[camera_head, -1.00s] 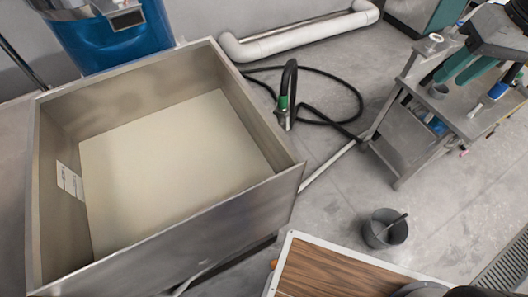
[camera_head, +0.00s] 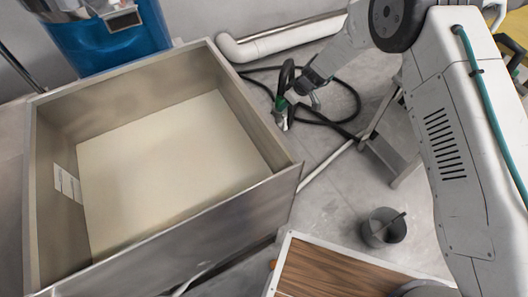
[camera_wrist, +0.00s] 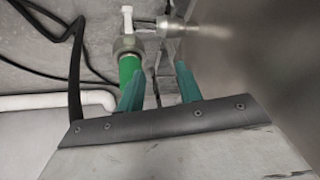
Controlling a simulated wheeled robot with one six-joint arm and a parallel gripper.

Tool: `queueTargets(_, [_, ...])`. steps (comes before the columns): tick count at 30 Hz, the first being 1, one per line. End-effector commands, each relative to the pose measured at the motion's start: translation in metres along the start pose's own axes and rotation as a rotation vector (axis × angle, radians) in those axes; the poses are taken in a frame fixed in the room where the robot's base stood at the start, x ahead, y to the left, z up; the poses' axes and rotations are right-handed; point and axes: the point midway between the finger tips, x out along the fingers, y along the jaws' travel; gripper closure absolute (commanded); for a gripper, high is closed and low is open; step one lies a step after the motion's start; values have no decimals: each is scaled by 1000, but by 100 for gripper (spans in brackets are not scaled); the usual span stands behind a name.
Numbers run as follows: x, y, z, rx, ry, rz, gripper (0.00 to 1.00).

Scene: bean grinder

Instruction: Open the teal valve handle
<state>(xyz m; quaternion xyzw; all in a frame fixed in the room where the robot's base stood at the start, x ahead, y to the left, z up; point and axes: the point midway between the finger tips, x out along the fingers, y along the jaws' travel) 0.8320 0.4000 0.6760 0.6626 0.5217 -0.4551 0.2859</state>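A metal valve fitting (camera_wrist: 127,44) with a pale stem on top shows in the wrist view, joined to a short metal pipe (camera_wrist: 178,31) at the tank side. A green hose collar (camera_wrist: 129,69) sits just below it. In the head view the green collar (camera_head: 281,103) stands beside the tank's right wall. My gripper (camera_wrist: 158,75) has two teal fingers standing apart, with grey metal showing between them. I cannot tell whether they touch anything. In the head view my gripper (camera_head: 313,98) is just right of the collar. No teal valve handle can be clearly made out.
A large open metal tank (camera_head: 283,181) fills the left. A black hose (camera_head: 350,112) loops on the floor behind my gripper. A white pipe (camera_head: 275,46) runs along the wall. A grey bucket (camera_head: 382,236) and a wood-topped surface (camera_head: 325,277) are at the front right.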

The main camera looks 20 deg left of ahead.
Motion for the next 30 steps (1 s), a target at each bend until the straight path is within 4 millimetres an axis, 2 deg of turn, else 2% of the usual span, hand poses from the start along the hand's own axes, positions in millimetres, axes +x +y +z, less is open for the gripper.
queueTargets(1, [41,-8,10,-30,-11,-6,65])
queueTargets(3, [85,-16,22,-72,-19,-2,65])
queueTargets(6, [138,-28,40,-125,-31,3,65])
queueTargets(9, [175,-38,56,-165,-42,9,65])
queueTargets(12, [198,-45,68,-190,-50,13,65])
queueTargets(15, [211,-49,74,-203,-54,14,65])
queueTargets(30, [275,-48,78,-206,-54,14,65])
